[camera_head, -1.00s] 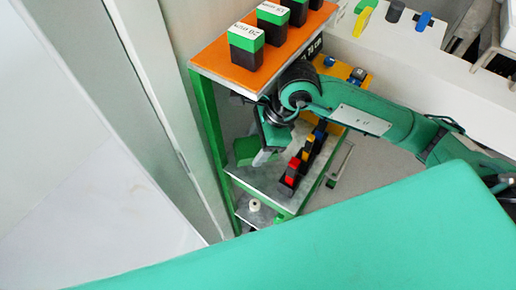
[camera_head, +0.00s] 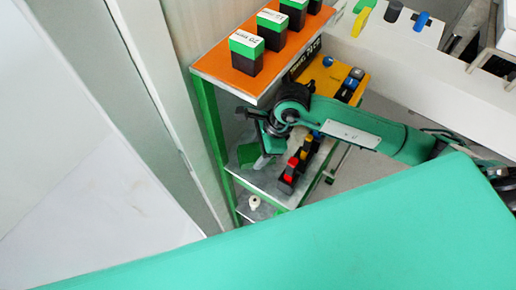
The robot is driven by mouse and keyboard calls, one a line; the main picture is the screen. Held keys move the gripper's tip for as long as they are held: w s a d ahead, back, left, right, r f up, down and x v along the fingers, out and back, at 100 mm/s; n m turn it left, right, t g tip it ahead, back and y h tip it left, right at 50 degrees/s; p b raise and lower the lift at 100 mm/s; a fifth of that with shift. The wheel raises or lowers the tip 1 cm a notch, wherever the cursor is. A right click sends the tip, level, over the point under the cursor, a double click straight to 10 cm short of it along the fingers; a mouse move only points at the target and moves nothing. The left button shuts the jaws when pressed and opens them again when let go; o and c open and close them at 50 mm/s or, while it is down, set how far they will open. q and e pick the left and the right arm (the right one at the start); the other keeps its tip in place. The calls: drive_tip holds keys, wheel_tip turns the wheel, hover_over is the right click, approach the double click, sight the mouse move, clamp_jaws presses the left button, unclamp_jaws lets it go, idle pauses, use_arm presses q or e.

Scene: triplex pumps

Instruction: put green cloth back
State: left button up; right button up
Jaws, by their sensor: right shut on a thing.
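The green cloth (camera_head: 247,154) shows as a small green block-like shape on the middle shelf (camera_head: 262,184) of a green-framed rack. My right gripper (camera_head: 262,158) is at that shelf, under the orange top shelf, shut on the green cloth at the cloth's right side. The fingers are small and partly hidden by my wrist. I cannot tell whether the cloth rests on the shelf or is just above it. My left gripper is not in view.
The orange top shelf (camera_head: 217,68) holds several green-and-black boxes (camera_head: 245,52). Red, yellow and blue items (camera_head: 290,170) stand right of my gripper on the middle shelf. A white wall (camera_head: 150,100) is close on the left. A small white object (camera_head: 254,202) sits lower down.

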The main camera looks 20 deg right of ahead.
drive_tip(key=shift+f, duration=0.2)
drive_tip(key=o, duration=0.9)
drive_tip(key=shift+r, duration=0.1)
drive_tip(key=shift+r, duration=0.25)
drive_tip(key=b+v, duration=0.1)
drive_tip(key=v, duration=0.5)
drive_tip(key=shift+d+r+b, duration=0.1)
drive_tip(key=shift+d+b, duration=0.05)
drive_tip(key=shift+b, duration=0.2)
drive_tip(key=shift+d+r, duration=0.15)
drive_tip(key=shift+r, duration=0.3)
